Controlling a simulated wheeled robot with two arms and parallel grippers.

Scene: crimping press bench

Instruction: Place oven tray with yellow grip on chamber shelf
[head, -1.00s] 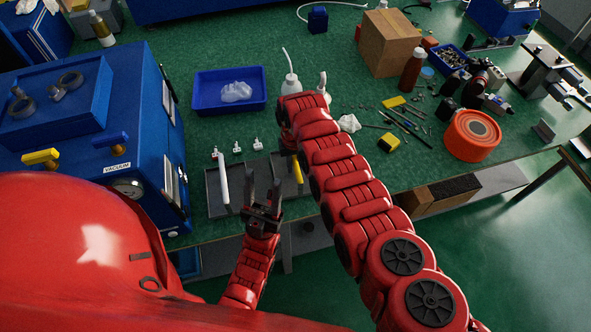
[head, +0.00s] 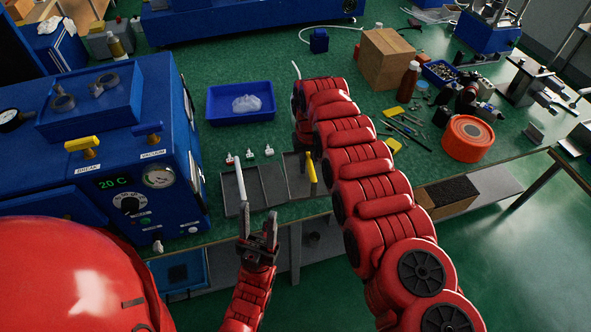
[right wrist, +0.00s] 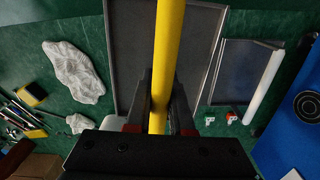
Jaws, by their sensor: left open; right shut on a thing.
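The oven tray with the yellow grip is a dark flat tray (head: 295,168) on the green bench, and its yellow grip (head: 311,172) stands out at its front. The right wrist view shows the yellow grip (right wrist: 168,50) between the fingers of my right gripper (right wrist: 160,100), which is shut on it, with the tray (right wrist: 201,30) behind. In the head view my right arm hides most of this gripper. My left gripper (head: 258,236) is open and empty, in front of the bench edge. The blue oven (head: 165,205) stands at left; its chamber shelf is not visible.
A second tray (head: 266,186) with a white grip (head: 241,184) lies just left of the yellow-grip tray. Small white fittings (head: 250,154) lie behind it. A blue bin (head: 215,105) with a clear bag stands farther back. Tools and an orange reel (head: 468,138) occupy the right side.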

